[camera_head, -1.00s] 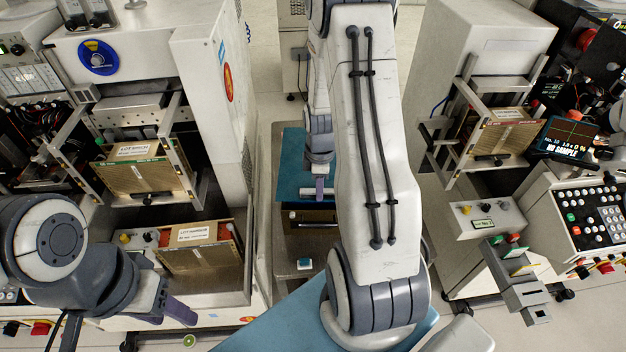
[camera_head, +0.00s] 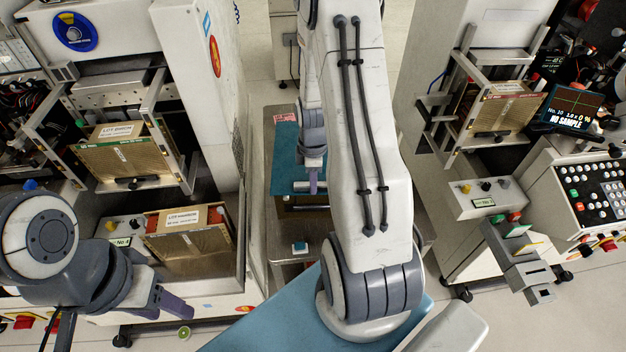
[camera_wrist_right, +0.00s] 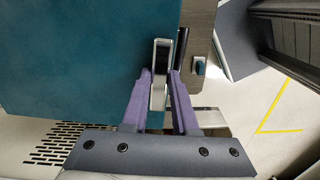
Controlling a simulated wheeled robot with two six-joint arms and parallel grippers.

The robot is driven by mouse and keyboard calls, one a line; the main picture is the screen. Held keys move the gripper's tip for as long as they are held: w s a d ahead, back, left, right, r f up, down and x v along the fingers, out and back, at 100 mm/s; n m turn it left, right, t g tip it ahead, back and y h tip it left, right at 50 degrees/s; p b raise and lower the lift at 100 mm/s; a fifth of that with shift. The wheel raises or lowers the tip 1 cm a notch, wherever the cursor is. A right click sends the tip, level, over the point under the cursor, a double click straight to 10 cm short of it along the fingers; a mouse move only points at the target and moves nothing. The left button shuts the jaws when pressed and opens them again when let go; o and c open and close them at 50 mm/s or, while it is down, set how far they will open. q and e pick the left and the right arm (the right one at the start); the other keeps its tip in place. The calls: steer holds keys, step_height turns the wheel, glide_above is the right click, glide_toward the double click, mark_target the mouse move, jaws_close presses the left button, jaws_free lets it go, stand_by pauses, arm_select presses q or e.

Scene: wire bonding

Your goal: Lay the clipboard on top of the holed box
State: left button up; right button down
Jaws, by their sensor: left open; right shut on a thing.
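A teal flat board with a silver clip, which I take for the clipboard (camera_head: 287,150), is in the middle of the head view. My right gripper (camera_head: 312,180) is shut on its clip end. The right wrist view shows the purple fingers (camera_wrist_right: 160,88) around the metal clip, with the teal board (camera_wrist_right: 75,60) spreading left. Just below the board in the head view is a brown box-like front (camera_head: 304,203); I cannot tell whether it is the holed box, or whether the board touches it. My left gripper (camera_head: 163,300) is open and empty at lower left.
A metal cart (camera_head: 258,170) stands under the board. Left is a machine with two lot-labelled brown magazines (camera_head: 125,155) (camera_head: 185,240), near my left arm. Right is another machine with a screen (camera_head: 573,105) and a keypad (camera_head: 600,190). Floor shows between them.

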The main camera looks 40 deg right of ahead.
steer(key=shift+f+b, duration=0.35)
steer(key=shift+f, duration=0.15)
steer(key=c, duration=0.6)
jaws_free()
step_height(320, 180, up, 10)
steer(key=shift+r, duration=0.25)
